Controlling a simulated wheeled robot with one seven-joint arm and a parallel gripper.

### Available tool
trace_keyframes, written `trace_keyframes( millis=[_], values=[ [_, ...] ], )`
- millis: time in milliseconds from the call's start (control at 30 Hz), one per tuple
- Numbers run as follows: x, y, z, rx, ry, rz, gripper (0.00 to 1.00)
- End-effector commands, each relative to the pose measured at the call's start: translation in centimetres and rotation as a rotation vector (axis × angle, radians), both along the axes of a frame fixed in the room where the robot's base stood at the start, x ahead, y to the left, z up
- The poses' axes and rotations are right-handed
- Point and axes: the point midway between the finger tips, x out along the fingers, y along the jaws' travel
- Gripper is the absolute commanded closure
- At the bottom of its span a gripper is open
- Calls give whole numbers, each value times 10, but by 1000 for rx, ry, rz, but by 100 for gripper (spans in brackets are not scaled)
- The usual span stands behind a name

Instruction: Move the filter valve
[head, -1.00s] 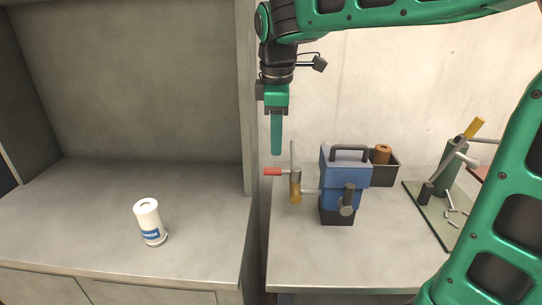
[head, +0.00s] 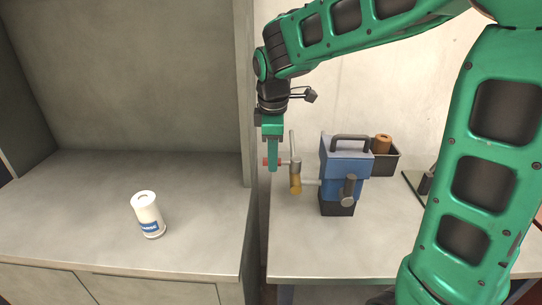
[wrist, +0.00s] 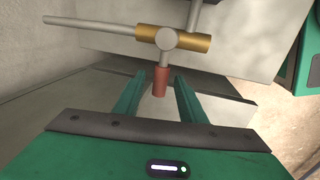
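The filter valve (head: 295,180) is a brass body with grey rods and a red handle end, on the left side of a blue machine (head: 345,165) with a black top handle. In the wrist view the brass valve body (wrist: 190,40) lies beyond my fingertips, and its red handle (wrist: 160,82) points back between them. My gripper (head: 272,168) points down at the red handle, which shows on both sides of the finger in the head view. In the wrist view my gripper (wrist: 158,78) is open, its fingers on either side of the red handle with gaps.
A white canister with a blue label (head: 148,215) stands on the left counter. A dark bin (head: 385,160) holding a brown cylinder is behind the blue machine. A vertical cabinet edge (head: 245,100) stands just left of my gripper. The front of the right table (head: 400,245) is clear.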

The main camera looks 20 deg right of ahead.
Motion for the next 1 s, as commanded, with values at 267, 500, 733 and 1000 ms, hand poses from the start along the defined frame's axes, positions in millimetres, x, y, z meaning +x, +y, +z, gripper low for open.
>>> trace_keyframes(
  millis=[267,500,733,1000],
  values=[
    [1,0,-3,0,0,0,63],
    [1,0,-3,0,0,0,100],
    [1,0,-3,0,-1,-6,100],
    [7,-2,-2,0,-3,-95,100]
  ],
)
